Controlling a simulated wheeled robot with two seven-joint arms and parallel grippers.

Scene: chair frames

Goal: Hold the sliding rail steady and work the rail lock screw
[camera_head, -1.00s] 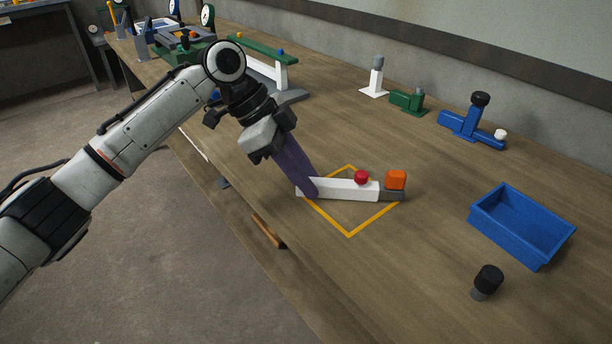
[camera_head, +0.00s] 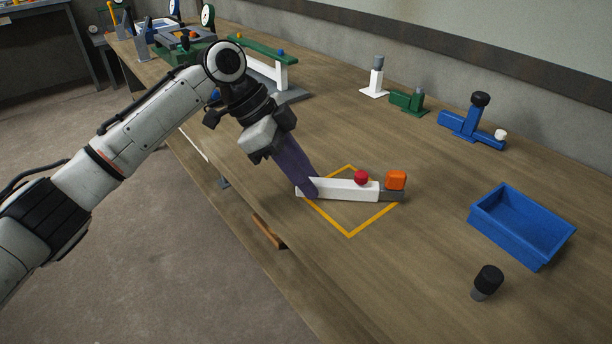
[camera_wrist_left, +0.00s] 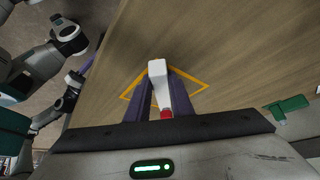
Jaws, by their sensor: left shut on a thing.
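The sliding rail (camera_head: 345,190) is a white bar lying within and across a yellow outlined square on the bench. A red knob (camera_head: 361,177), apparently the lock screw, sits on its top. A grey piece with an orange block (camera_head: 396,180) is at its right end. My left gripper (camera_head: 308,188) is shut on the rail's left end, its purple fingers angled down from the upper left. In the left wrist view the white rail (camera_wrist_left: 158,80) shows between the fingers, with the red knob (camera_wrist_left: 166,113) partly hidden. My right gripper (camera_wrist_left: 82,72) shows small at left there; its jaws are unclear.
A blue tray (camera_head: 480,222) and a black-topped knob (camera_head: 487,282) stand to the right. Blue (camera_head: 470,125), green (camera_head: 408,102) and white (camera_head: 375,80) fixtures stand along the back. The bench around the yellow square is clear.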

